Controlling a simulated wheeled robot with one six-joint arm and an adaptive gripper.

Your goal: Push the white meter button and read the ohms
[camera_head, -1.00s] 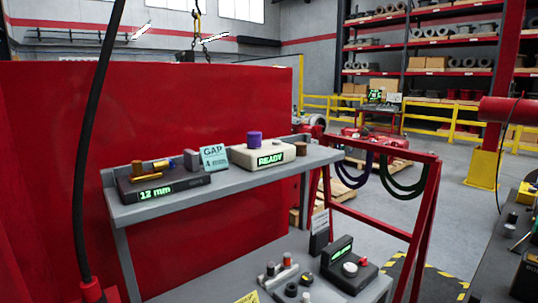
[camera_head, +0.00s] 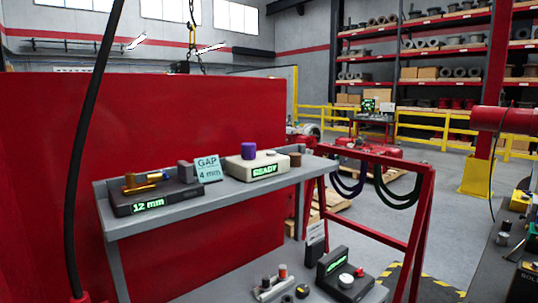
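A black boxy device (camera_head: 329,281) with a white round button (camera_head: 346,281) and a smaller red one sits on the lower bench at the bottom of the head view. Its raised back has a small green-lit display (camera_head: 338,259), too small and slanted to read. I cannot tell for sure that this is the meter. A cream box (camera_head: 240,170) with a purple cylinder on top (camera_head: 249,150) stands on the upper shelf; its display reads "READY". My gripper is not in view.
The grey upper shelf (camera_head: 225,192) also holds a black gauge (camera_head: 180,199) reading "12 mm" and a card (camera_head: 209,169) reading "GAP 4 mm". Small parts (camera_head: 270,287) lie left of the black device. A red frame (camera_head: 420,220) stands right of the bench, with open floor beyond.

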